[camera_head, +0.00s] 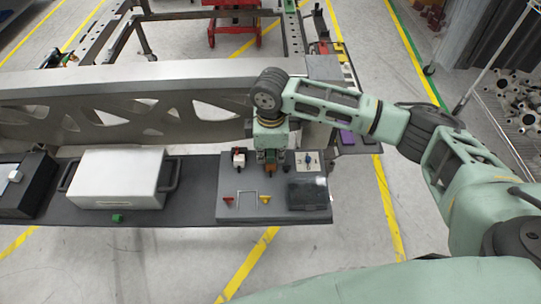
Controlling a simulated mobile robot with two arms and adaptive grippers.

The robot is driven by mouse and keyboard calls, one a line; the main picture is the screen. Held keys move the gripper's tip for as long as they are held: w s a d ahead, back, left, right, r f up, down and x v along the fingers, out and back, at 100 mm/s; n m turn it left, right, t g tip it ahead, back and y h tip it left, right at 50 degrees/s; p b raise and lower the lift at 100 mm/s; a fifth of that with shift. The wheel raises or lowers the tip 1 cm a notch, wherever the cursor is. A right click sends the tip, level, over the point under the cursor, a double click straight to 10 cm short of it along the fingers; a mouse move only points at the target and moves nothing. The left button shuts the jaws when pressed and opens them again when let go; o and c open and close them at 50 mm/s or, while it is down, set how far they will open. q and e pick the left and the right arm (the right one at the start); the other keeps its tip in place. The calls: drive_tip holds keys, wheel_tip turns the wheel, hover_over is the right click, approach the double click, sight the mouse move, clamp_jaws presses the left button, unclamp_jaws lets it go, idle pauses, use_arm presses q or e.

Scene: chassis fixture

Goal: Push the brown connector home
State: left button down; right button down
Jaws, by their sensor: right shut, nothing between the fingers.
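My right arm reaches in from the right. Its gripper (270,155) points down, shut and empty, over the dark board (225,206) on the shelf. A small brown connector (270,168) shows right at the fingertips, partly hidden by them. I cannot tell whether the fingers touch it or how deep it sits. My left gripper is not in view.
A white-and-red part (238,157) sits left of the gripper, and a light plate with a knob (308,161) sits right. A dark box (307,194) is at the board's front right. A silver case (117,177) stands farther left. A metal beam (120,75) runs behind.

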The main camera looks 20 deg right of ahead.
drive_tip(key=shift+w, duration=0.25)
idle(0.7)
drive_tip(key=shift+r, duration=0.2)
drive_tip(key=shift+w+d+f, duration=0.1)
drive_tip(key=shift+w+d, duration=0.1)
drive_tip(key=shift+w, duration=0.45)
drive_tip(key=shift+w, duration=0.15)
idle(0.5)
wheel_tip(320, 180, up, 6)
drive_tip(key=p, duration=0.7)
idle(0.4)
